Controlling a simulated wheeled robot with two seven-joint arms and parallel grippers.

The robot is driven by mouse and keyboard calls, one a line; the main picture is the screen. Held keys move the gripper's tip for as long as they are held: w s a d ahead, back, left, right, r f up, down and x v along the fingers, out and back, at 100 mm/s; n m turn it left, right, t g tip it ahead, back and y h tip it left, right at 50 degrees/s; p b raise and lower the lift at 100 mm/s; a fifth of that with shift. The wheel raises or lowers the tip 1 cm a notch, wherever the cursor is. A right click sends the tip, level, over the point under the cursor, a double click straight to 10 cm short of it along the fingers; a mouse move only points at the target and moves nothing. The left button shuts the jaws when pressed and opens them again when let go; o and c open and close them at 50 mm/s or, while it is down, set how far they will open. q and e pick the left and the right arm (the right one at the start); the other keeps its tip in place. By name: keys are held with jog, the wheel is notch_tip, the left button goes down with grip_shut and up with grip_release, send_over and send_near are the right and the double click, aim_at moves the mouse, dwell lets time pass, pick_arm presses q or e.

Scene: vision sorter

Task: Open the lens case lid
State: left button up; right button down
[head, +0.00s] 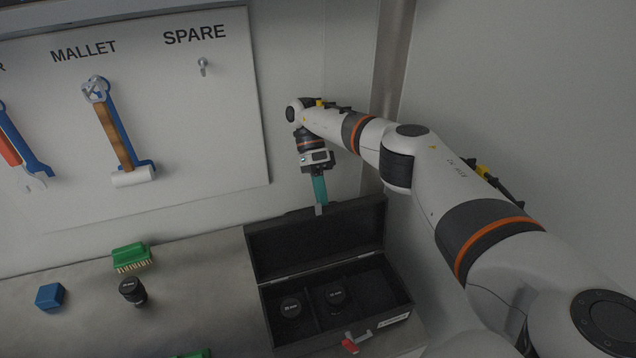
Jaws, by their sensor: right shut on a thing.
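The black lens case (330,318) sits on the grey bench. Its lid (310,241) is open and stands up along the far edge. My right gripper (319,209) comes down from above at the lid's top edge and is shut on the small grey tab there. Two black lenses stand in the case, one in the left compartment (291,307) and one in the middle (337,296). The right compartment looks empty. My left gripper is not in view.
A loose black lens (132,291), a blue block (50,296) and a green brush (132,257) are on the bench at left. A small red and grey thing (350,344) is at the case's front. A tool board (215,130) hangs behind.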

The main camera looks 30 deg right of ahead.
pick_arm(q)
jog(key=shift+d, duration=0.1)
pick_arm(e)
jog(key=shift+s+f, duration=0.1)
jog(key=shift+f, duration=0.55)
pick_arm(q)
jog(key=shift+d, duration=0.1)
pick_arm(e)
jog(key=c, duration=1.6)
grip_release()
jog(key=shift+w+f, duration=0.1)
jog(key=shift+w, duration=0.1)
jog(key=shift+o, duration=0.5)
jog(key=shift+w+d+f, duration=0.1)
jog(key=shift+w, duration=0.25)
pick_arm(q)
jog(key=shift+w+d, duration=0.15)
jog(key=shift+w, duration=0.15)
pick_arm(e)
jog(key=shift+s+r, duration=0.1)
jog(key=shift+r, duration=0.1)
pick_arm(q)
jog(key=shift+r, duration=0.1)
pick_arm(e)
jog(key=shift+r, duration=0.15)
